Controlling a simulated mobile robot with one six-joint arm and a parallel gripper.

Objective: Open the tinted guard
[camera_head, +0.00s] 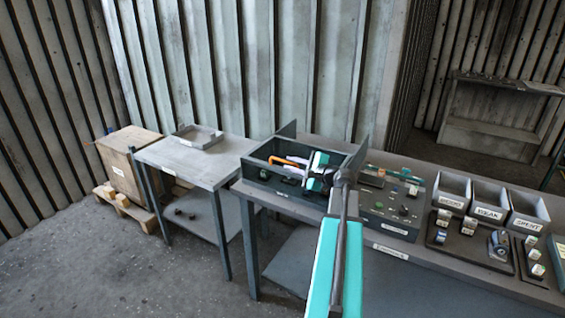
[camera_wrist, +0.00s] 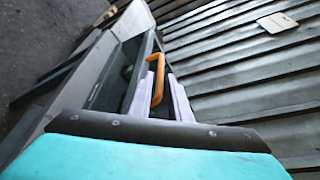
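The orange handle (camera_head: 284,160) shows at the dark blower housing box (camera_head: 262,175) on the bench. It also shows in the wrist view (camera_wrist: 158,78) as a bent bar. My gripper (camera_head: 297,167) reaches over the box from the right, its pale fingers at the handle. In the wrist view the fingers of my gripper (camera_wrist: 160,85) stand one on each side of the handle, very close to it. Whether they press on it I cannot tell. The tinted guard's pane is not clearly distinguishable; my wrist and arm hide part of the box.
A control panel (camera_head: 395,205) stands right of the box. Labelled bins (camera_head: 490,205) and small parts on dark trays fill the bench's right. A side table (camera_head: 190,165) with a shallow tray stands left, beside a wooden crate (camera_head: 120,170). A corrugated wall rises behind the bench.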

